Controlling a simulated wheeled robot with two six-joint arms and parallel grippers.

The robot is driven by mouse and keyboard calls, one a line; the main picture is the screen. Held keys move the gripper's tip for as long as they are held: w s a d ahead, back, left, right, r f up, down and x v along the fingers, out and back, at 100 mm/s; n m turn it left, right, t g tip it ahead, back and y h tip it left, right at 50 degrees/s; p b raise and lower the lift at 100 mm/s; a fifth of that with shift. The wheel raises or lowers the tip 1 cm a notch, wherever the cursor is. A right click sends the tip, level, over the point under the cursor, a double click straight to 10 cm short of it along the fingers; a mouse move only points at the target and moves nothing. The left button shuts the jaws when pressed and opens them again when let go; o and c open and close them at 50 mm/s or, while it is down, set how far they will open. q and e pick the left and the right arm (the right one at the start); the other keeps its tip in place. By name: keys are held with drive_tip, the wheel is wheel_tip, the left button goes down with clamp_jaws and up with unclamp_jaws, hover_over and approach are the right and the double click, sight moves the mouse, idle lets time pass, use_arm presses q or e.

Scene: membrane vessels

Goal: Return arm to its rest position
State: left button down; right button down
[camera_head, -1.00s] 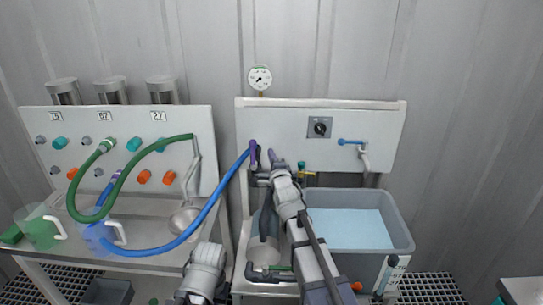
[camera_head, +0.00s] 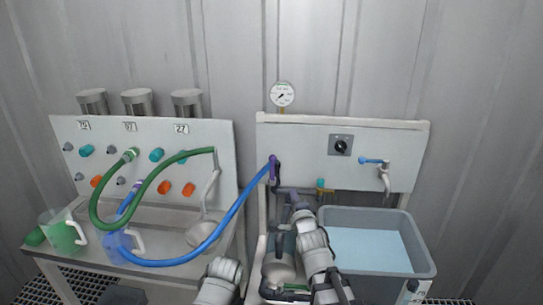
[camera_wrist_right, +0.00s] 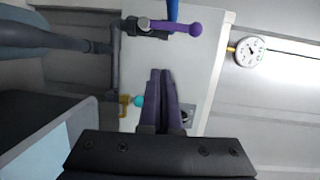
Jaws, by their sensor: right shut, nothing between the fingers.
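My right arm (camera_head: 316,250) reaches up from the bottom centre in the head view. Its gripper (camera_head: 293,197) is in front of the right panel, below and to the right of the purple-handled valve (camera_head: 274,170) at the end of the blue hose. In the right wrist view the two dark purple fingers (camera_wrist_right: 161,73) are shut together with nothing between them. The purple handle (camera_wrist_right: 188,27) and the blue hose (camera_wrist_right: 172,10) lie beyond the fingertips, apart from them. Part of my left arm (camera_head: 221,278) shows at the bottom; its gripper is not visible.
A grey basin (camera_head: 428,262) of pale blue liquid stands right of my right arm. The right panel (camera_head: 310,150) carries a black knob (camera_head: 340,145) and a blue-handled tap (camera_head: 372,161). Green and blue hoses and jugs are at the left bench. A gauge (camera_head: 282,94) is above the panel.

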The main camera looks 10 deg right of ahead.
drive_tip(key=s+a+f+n+g, duration=0.4)
drive_tip(key=f+n, duration=0.1)
drive_tip(key=f, duration=0.2)
drive_tip(key=s+a+f+n+g, duration=0.3)
drive_tip(key=s+f+n+g, duration=0.15)
drive_tip(key=f, duration=0.25)
drive_tip(key=s+a+f+n+g+h, duration=0.1)
drive_tip(key=s+a+f+n+g, duration=0.2)
drive_tip(key=s+n, duration=0.45)
drive_tip(key=s+a+f+n+g, duration=0.1)
drive_tip(key=s+f+n+g, duration=0.4)
drive_tip(key=s, duration=0.6)
wheel_tip(320, 180, up, 18)
drive_tip(key=p, duration=1.5)
drive_tip(key=shift+s+f+g+p, duration=0.25)
drive_tip(key=shift+s+g+p, duration=0.05)
drive_tip(key=shift+s+g, duration=0.15)
